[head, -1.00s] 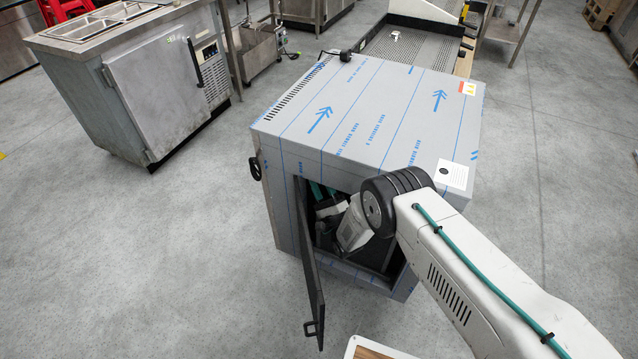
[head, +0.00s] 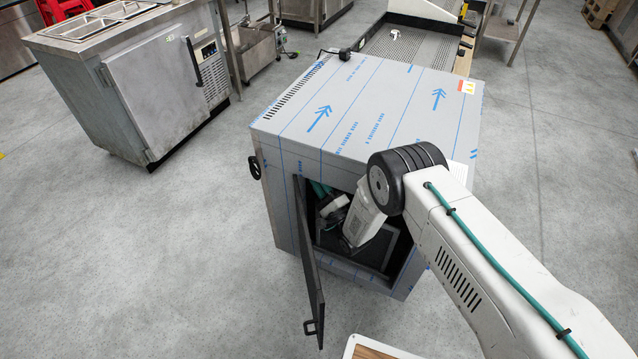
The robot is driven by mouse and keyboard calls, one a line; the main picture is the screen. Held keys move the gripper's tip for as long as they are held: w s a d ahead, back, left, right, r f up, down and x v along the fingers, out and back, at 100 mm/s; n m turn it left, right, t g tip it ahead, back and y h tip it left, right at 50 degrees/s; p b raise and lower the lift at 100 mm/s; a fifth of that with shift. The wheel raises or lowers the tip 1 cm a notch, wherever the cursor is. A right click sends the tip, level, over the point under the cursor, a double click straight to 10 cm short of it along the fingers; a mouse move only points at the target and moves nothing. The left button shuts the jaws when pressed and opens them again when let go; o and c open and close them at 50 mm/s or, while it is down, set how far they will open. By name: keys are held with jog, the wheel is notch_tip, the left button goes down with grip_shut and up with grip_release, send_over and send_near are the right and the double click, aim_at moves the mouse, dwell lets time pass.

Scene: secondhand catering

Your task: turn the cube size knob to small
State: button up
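A box-shaped steel machine (head: 400,125), covered in film with blue arrows, stands on the floor in the middle. Its front door (head: 307,255) is swung open to the left, with a small handle at its lower outer corner. A black knob-like part (head: 254,168) sits on the machine's left side; I cannot tell whether it is the cube size knob. My arm reaches through the front opening. My gripper is inside the cabinet, hidden by the arm and the dark interior, so its fingers and anything it touches are out of sight.
A steel prep counter with a door (head: 155,95) stands at the back left. A conveyor-like unit (head: 410,45) stands behind the machine. A wood-topped, white-rimmed surface (head: 372,348) is at the bottom edge. The grey floor (head: 110,260) is clear at left.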

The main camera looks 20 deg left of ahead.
jog(key=shift+d+r+n+g+h, duration=0.1)
jog(key=shift+d+n+g+h, duration=0.05)
jog(key=shift+n+g+h, duration=0.95)
jog(key=o, duration=1)
jog(key=shift+c, duration=0.2)
jog(key=v, duration=0.7)
jog(key=shift+d, duration=0.4)
jog(key=shift+s, duration=0.1)
